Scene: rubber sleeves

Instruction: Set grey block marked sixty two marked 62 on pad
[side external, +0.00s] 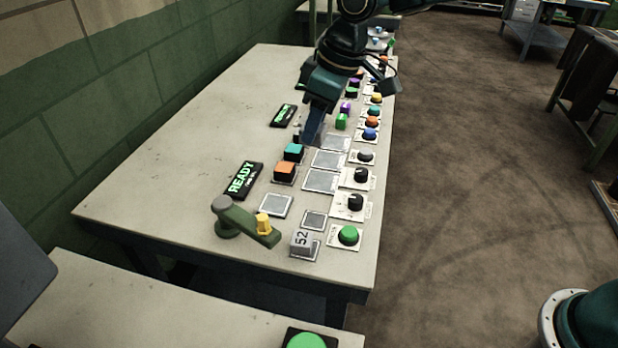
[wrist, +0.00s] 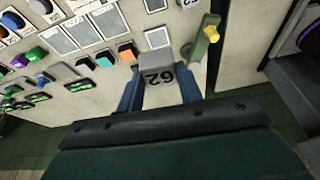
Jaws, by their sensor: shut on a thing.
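The grey block marked 62 (wrist: 157,76) is between the two blue fingers of my gripper (wrist: 160,92) in the wrist view, with its number facing the camera. My gripper (side external: 312,128) is over the middle of the bench in the side view, shut on the block. The block itself is mostly hidden there. A square grey pad (side external: 275,205) lies bare between the orange block and the green lever; it also shows beyond the held block in the wrist view (wrist: 157,38). A smaller bare pad (side external: 314,220) lies to its right.
A grey block marked 52 (side external: 301,242) stands on a pad near the front edge. A green lever with a yellow knob (side external: 240,222), an orange block (side external: 285,172), a teal block (side external: 293,152) and a READY sign (side external: 240,180) stand nearby. Knobs and buttons line the right edge.

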